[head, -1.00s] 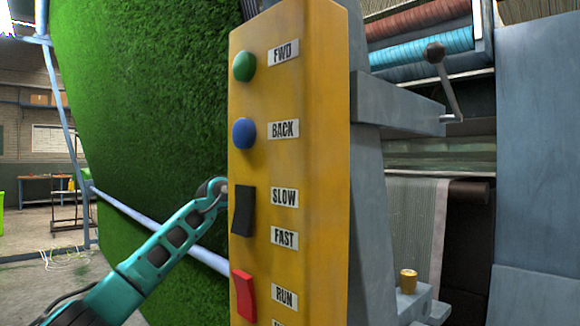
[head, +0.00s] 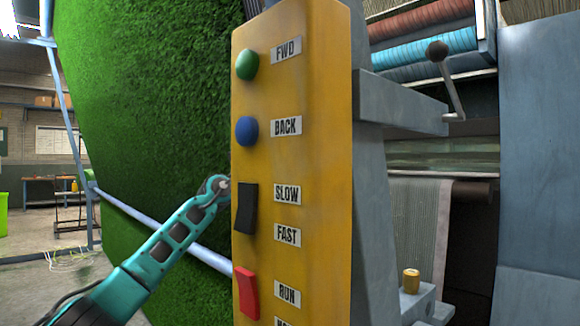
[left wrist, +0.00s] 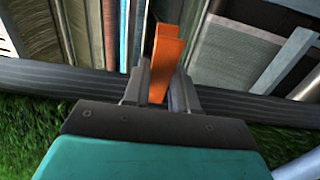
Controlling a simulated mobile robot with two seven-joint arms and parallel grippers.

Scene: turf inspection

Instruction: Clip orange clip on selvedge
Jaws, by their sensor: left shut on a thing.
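The orange clip (left wrist: 164,58) is held between the fingers of my left gripper (left wrist: 162,80), which is shut on it in the left wrist view. Its outer end sticks out beyond the fingertips. A dark ribbed band, which looks like the selvedge (left wrist: 60,80), crosses behind the fingers along the edge of the green turf (left wrist: 35,128). The clip overlaps this band in the picture; I cannot tell whether they touch. In the head view my left arm reaches to the turf roll (head: 140,100), and the yellow control panel hides its gripper. My right gripper is not in view.
The yellow control panel (head: 325,150) with buttons and switches stands close in front, hiding the roll's right side. Open floor shows at far left.

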